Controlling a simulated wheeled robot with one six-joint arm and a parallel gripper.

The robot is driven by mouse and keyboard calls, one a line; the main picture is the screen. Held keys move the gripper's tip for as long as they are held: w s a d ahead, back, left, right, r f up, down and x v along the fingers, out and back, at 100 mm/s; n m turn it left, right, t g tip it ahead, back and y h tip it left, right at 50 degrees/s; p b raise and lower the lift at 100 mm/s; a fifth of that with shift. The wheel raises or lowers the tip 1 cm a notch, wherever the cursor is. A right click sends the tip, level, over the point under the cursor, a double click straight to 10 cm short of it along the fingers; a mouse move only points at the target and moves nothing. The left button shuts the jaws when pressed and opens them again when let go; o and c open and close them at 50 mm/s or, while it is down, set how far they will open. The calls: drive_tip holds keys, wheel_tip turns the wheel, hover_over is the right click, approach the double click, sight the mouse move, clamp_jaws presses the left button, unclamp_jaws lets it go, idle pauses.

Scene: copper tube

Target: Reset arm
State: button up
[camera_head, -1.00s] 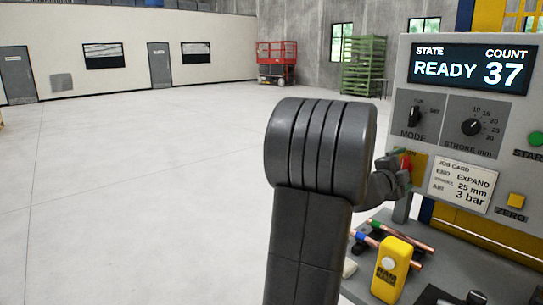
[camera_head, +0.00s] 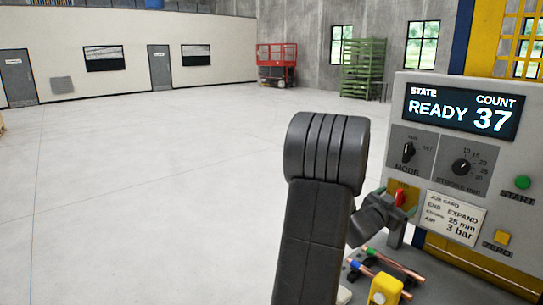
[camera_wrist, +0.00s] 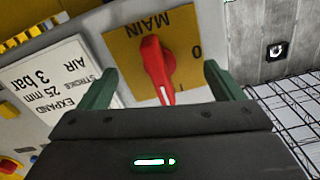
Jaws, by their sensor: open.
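My arm rises in the middle of the head view and bends right to my gripper (camera_head: 396,203), which is at the front of the grey machine panel (camera_head: 440,160). In the wrist view the two green fingers of my gripper (camera_wrist: 160,85) stand wide apart. A red rotary switch handle (camera_wrist: 156,66) lies between them, on a yellow plate (camera_wrist: 185,42) marked MAIN and 0. Clear space shows between each finger and the handle. The handle also shows in the head view (camera_head: 399,198). The handle's lower end is close to the gripper body; I cannot tell whether they touch.
The panel's display (camera_head: 461,109) reads READY and 37. A job card (camera_head: 456,218) is beside the switch. Open floor (camera_head: 150,200) lies left of my arm.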

drive_tip(key=shift+n+p, duration=0.8)
drive_tip(key=shift+a+r, duration=0.1)
